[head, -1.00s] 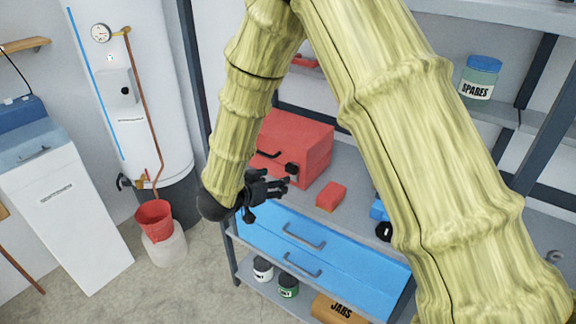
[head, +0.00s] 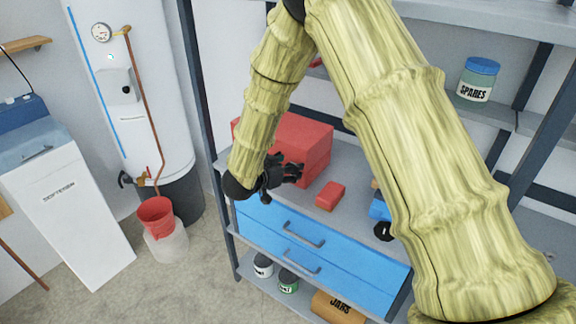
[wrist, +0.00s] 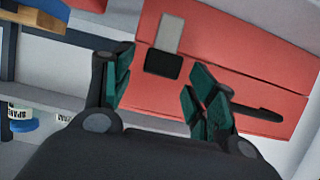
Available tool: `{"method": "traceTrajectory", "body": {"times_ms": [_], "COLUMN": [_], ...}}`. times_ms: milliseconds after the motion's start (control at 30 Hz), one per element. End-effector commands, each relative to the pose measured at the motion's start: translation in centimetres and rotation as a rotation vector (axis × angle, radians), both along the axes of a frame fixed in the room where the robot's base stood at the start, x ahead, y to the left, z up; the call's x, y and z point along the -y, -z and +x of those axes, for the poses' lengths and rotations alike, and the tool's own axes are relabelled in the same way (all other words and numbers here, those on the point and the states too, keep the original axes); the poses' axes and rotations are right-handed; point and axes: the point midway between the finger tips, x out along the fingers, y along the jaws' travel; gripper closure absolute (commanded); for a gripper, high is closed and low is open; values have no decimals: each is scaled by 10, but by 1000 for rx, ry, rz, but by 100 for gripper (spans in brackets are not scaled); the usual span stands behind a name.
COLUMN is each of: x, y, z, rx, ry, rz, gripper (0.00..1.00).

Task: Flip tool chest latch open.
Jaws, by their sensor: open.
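The red tool chest (head: 301,137) stands on the grey shelf, partly behind my arm in the head view. In the wrist view the chest's red front (wrist: 240,62) fills the upper right. Its latch shows as a grey plate above a black tab (wrist: 163,64), and a black handle (wrist: 262,113) sits to the right. My gripper (head: 292,168) is in front of the chest in the head view. In the wrist view my gripper (wrist: 160,85) is open and empty, with the latch seen between and beyond its fingers. I cannot tell whether either finger touches the chest.
A small red box (head: 330,195) lies on the grey shelf right of the chest. Blue drawers (head: 290,230) sit below the shelf. A blue object (head: 379,208) is farther right, close to my arm. A dark shelf post (head: 198,90) stands at the left.

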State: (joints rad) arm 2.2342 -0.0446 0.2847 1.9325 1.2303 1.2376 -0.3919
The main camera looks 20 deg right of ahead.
Motion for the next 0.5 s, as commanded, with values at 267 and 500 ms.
{"method": "traceTrajectory", "body": {"times_ms": [267, 500], "x": [6, 6], "y": [4, 3], "z": [5, 4], "rx": [-1, 0], "ry": [0, 0], "rz": [1, 0], "gripper": [43, 57]}}
